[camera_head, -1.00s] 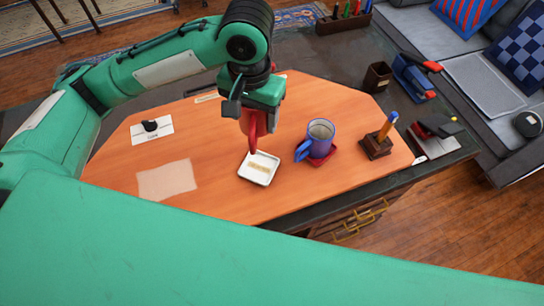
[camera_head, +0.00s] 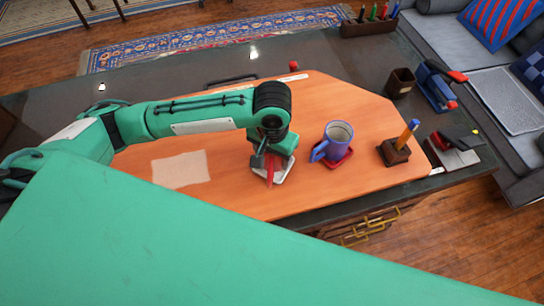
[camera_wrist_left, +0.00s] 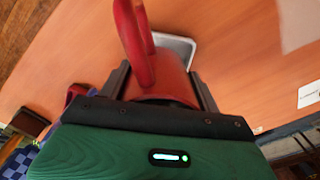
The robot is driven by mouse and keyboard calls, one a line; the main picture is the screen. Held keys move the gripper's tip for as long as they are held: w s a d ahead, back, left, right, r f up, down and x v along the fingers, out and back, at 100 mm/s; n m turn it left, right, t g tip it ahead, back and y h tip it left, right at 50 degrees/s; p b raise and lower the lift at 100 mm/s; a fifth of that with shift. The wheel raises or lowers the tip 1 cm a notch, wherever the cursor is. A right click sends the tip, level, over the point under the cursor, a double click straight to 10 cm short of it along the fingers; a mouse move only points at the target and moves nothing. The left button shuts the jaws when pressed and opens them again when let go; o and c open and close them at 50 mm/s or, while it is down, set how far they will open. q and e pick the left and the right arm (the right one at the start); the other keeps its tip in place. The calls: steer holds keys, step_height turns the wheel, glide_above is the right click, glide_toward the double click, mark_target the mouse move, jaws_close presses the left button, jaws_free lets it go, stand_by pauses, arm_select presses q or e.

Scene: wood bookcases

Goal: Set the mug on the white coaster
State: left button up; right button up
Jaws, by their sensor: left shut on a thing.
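My left gripper (camera_head: 271,163) is shut on a red mug (camera_head: 270,177). In the head view the mug is mostly hidden behind the gripper. The left wrist view shows the mug's red body and handle (camera_wrist_left: 146,55) between the fingers (camera_wrist_left: 160,88). The white coaster (camera_head: 287,172) lies on the orange desk mat, with the mug over it. Its pale rim also shows behind the mug in the left wrist view (camera_wrist_left: 181,44). I cannot tell whether the mug touches the coaster. My right gripper is not in view.
A blue mug (camera_head: 336,136) stands on a red coaster (camera_head: 342,161) just right of the gripper. A pencil holder (camera_head: 394,152) is further right, with a stapler (camera_head: 438,88) and brown cup (camera_head: 400,83) behind. A pale sheet (camera_head: 180,169) lies left on the mat.

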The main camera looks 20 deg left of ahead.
arm_select(q)
steer(key=shift+f, duration=0.95)
steer(key=o, duration=1.2)
steer(key=shift+f, duration=0.15)
steer(key=shift+c, duration=0.2)
step_height(320, 180, up, 12)
steer(key=shift+b, duration=0.3)
